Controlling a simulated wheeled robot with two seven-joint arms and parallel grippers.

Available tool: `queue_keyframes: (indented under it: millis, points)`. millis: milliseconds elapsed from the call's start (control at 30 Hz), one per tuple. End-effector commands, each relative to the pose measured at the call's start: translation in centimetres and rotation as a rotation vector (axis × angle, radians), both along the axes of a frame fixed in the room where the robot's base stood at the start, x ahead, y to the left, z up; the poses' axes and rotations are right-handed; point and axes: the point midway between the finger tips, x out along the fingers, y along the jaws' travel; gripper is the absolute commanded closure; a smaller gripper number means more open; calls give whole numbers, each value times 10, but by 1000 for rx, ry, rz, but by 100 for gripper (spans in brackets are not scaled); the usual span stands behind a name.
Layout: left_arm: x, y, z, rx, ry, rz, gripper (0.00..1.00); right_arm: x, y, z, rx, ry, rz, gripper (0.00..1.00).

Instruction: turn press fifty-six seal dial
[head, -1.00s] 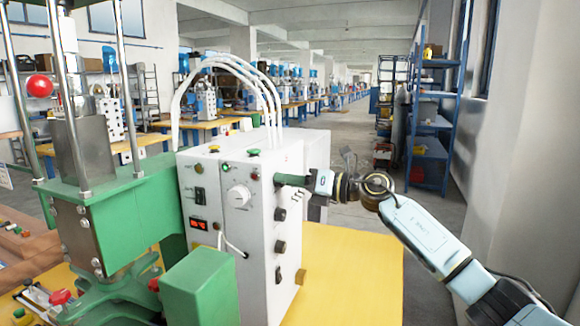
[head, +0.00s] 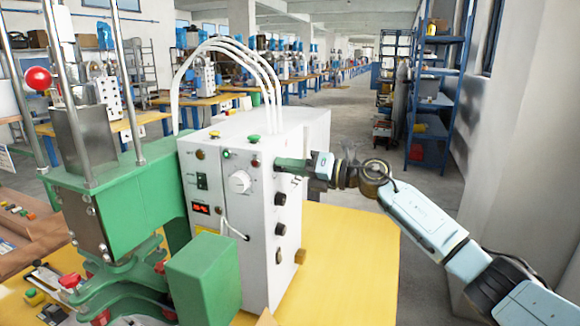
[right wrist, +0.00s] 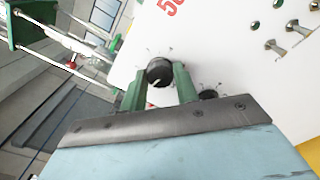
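The press's white control box (head: 258,262) stands on a yellow table beside the green press (head: 140,205). My right gripper (head: 279,162) is at the upper part of the box's right-hand face. In the right wrist view, a round black dial (right wrist: 160,71) with a light pointer mark sits between my right gripper's two green fingers (right wrist: 160,84). The fingers are close together and appear to grip its sides. In the head view the gripper hides this dial. My left gripper is not in view.
More black knobs sit lower on the same face (head: 280,199); one is near the right finger in the wrist view (right wrist: 208,94). A white knob (head: 240,181) is on the front face. Blue shelving (head: 432,120) stands behind.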

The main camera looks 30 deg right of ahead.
Motion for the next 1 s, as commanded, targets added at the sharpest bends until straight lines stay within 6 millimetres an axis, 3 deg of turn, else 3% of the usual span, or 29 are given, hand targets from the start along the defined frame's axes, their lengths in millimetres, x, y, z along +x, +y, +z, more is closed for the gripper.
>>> queue_keyframes:
  millis: [167, 533, 1000]
  points:
    - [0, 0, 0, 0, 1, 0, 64, 0, 0, 0, 0, 1, -1, 49]
    - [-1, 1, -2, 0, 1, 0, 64, -5, -6, -1, -2, 0, -1, 49]
    - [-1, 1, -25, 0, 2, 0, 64, -78, -69, -5, -4, 4, -2, 49]
